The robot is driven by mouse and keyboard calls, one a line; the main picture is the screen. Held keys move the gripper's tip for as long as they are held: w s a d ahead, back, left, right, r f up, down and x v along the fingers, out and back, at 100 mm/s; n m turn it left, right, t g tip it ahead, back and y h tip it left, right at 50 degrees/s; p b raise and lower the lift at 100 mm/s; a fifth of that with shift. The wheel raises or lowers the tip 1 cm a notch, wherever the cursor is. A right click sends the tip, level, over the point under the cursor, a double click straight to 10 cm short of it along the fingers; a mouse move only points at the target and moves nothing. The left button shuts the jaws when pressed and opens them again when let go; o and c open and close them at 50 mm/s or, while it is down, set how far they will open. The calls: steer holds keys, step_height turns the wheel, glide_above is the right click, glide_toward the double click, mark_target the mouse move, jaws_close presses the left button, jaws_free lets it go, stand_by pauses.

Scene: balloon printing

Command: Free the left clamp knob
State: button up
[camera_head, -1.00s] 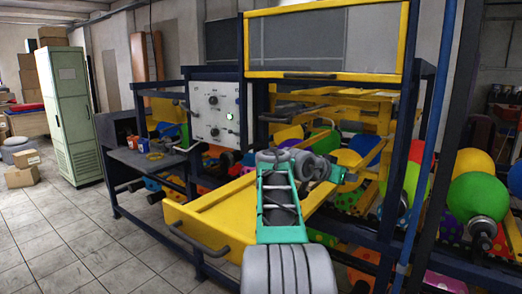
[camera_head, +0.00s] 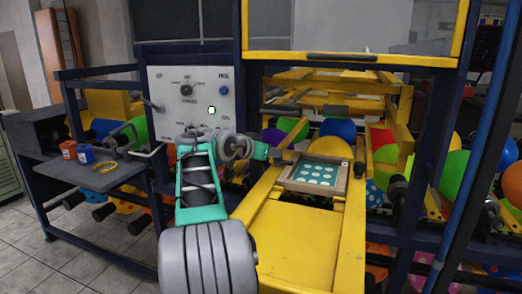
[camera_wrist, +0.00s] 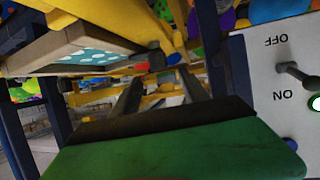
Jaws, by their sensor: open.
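The printing frame (camera_head: 315,174), a wooden-edged screen with white dots on teal, lies on the yellow machine bed in the head view. It also shows at upper left in the wrist view (camera_wrist: 88,54). My gripper (camera_head: 278,158) is near the left edge of the frame; its contact is unclear. In the wrist view my gripper's two dark fingers (camera_wrist: 160,82) are apart with a gap between them. Small dark and red parts show beyond the fingertips, but I cannot tell whether one is the left clamp knob.
A control panel (camera_head: 190,106) with dials and a lit button stands left of my gripper; its switch (camera_wrist: 297,75) is close at right in the wrist view. Yellow bars cross behind the frame. A side table (camera_head: 92,178) holds small red and blue containers.

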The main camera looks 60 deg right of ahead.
mark_target(278, 161)
steer(key=p+x, duration=0.1)
steer(key=x, duration=0.6)
steer(key=shift+d+f, duration=0.15)
steer(key=shift+d, duration=0.2)
jaws_close()
